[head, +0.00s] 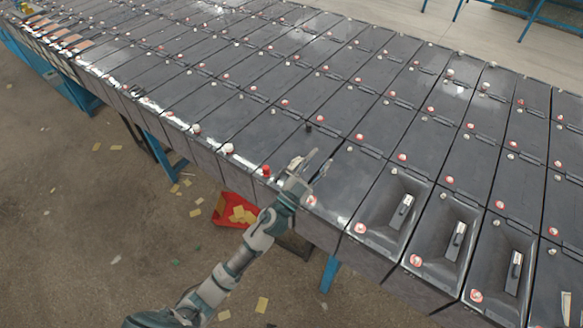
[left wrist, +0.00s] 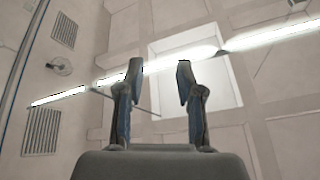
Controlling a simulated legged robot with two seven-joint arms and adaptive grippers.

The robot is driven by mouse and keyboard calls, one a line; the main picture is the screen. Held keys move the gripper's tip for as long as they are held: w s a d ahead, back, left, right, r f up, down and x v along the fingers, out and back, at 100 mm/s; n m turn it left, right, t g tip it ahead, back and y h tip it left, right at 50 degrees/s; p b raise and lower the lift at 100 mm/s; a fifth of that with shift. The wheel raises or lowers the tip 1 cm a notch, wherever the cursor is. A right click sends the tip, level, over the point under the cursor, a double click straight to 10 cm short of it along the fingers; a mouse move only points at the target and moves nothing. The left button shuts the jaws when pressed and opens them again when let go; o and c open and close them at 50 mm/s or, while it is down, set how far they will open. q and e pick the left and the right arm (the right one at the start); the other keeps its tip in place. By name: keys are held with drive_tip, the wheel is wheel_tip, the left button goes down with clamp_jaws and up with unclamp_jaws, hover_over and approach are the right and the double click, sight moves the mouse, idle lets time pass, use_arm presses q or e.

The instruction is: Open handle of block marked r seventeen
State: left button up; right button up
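Rows of dark grey battery blocks (head: 335,180) fill the head view, with red and white terminals. No label reading r seventeen can be made out. Three front blocks at the right have open recesses, each with a silver handle: one (head: 402,211), a second (head: 457,241) and a third (head: 515,271). My left gripper (head: 322,168) is over the front row, left of these handles, with its fingers apart and nothing between them. In the left wrist view its two fingers (left wrist: 158,85) are spread and point up toward the ceiling. My right gripper is not in view.
A red bin (head: 222,216) with yellow pieces stands on the floor beside the front edge. Yellow scraps lie on the brown floor. Blue stand legs (head: 330,273) hold up the rows. The block tops form a nearly continuous surface with raised terminals.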

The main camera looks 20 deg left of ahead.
use_arm(q)
drive_tip(key=d+r+m+g+h, duration=0.3)
drive_tip(key=d+m+g+h, duration=0.25)
drive_tip(key=m+h, duration=0.2)
drive_tip(key=m+g+y, duration=0.4)
drive_tip(key=g+y, duration=0.9)
drive_tip(key=y, duration=0.4)
approach(292, 172)
drive_tip(key=p+x, duration=0.2)
drive_tip(key=x, duration=0.6)
drive_tip(key=shift+w+f, duration=0.1)
drive_tip(key=shift+w, duration=0.05)
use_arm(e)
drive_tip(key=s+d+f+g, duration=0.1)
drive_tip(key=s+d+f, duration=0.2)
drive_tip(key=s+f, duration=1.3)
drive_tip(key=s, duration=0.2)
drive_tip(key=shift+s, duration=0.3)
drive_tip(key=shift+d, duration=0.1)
use_arm(q)
clamp_jaws()
